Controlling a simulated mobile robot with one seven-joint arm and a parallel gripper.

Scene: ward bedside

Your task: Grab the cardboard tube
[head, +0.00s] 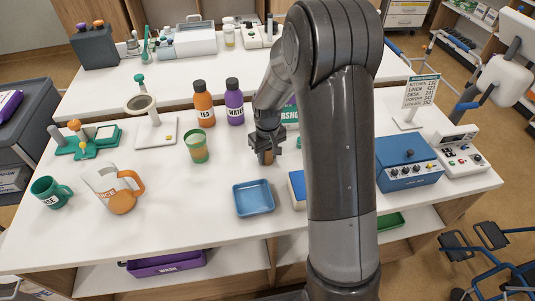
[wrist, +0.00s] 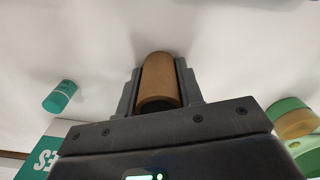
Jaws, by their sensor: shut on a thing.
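The cardboard tube (wrist: 160,82) is a plain brown cylinder. In the wrist view it sits between the two fingers of my gripper (wrist: 160,85), which are closed against its sides. In the head view my gripper (head: 265,143) points down over the white table, and the lower part of the tube (head: 266,157) shows below the fingers. I cannot tell whether the tube touches the table. My arm hides part of the table to the right of the gripper.
A blue tray (head: 253,198) lies in front of the gripper. A green cup with an orange-brown band (head: 196,146) stands to the left, with an orange bottle (head: 203,104) and a purple bottle (head: 235,101) behind. A small teal cylinder (wrist: 60,96) is nearby.

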